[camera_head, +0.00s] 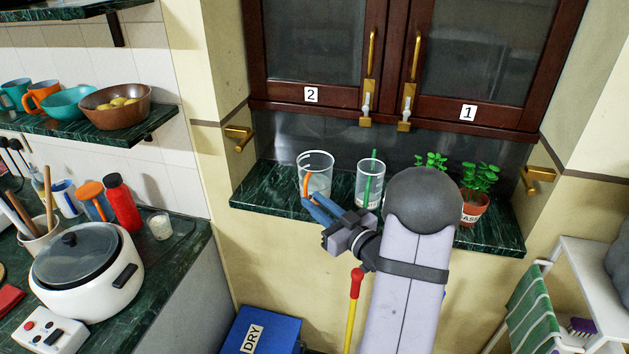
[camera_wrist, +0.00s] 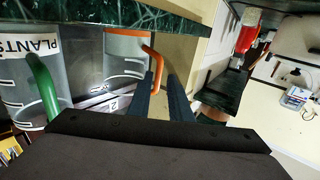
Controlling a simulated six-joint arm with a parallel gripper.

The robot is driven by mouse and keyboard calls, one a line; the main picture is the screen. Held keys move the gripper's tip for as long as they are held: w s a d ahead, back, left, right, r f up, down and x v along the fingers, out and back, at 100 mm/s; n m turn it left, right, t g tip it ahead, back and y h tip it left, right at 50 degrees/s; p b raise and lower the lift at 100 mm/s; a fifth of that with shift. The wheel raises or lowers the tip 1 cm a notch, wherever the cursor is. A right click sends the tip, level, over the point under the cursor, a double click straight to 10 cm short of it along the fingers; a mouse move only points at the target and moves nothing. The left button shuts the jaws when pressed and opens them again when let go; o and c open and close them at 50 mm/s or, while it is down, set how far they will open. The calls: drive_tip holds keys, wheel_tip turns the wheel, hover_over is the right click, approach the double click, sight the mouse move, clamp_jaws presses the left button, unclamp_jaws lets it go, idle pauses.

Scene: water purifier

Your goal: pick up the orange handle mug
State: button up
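The orange handle mug (camera_head: 318,168) is a clear cup standing upright on the green marble ledge below the cabinet. Its orange handle (camera_head: 306,184) faces the room. My gripper (camera_head: 313,203) is in front of the mug, with its two blue fingers apart and pointing at the handle. In the wrist view, the mug (camera_wrist: 118,68) is left of centre, and its orange handle (camera_wrist: 154,62) reaches the tip of the left finger. The gripper (camera_wrist: 164,80) is open, with a narrow gap. Whether a finger touches the handle I cannot tell.
A clear cup with a green handle (camera_head: 368,188) stands to the right of the mug; its PLANTS label (camera_wrist: 38,47) shows in the wrist view. Potted plants (camera_head: 476,192) stand farther right, partly behind my arm. The ledge (camera_head: 262,188) left of the mug is clear.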

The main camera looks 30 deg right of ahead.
sight(306, 194)
drive_tip(key=shift+w+a+f+p, duration=0.15)
drive_tip(key=shift+w+p, duration=0.3)
drive_tip(key=shift+w, duration=0.8)
drive_tip(key=shift+w+a+f+p, duration=0.1)
drive_tip(key=shift+w+p, duration=0.35)
drive_tip(key=shift+w, duration=0.75)
drive_tip(key=shift+r, duration=0.15)
clamp_jaws()
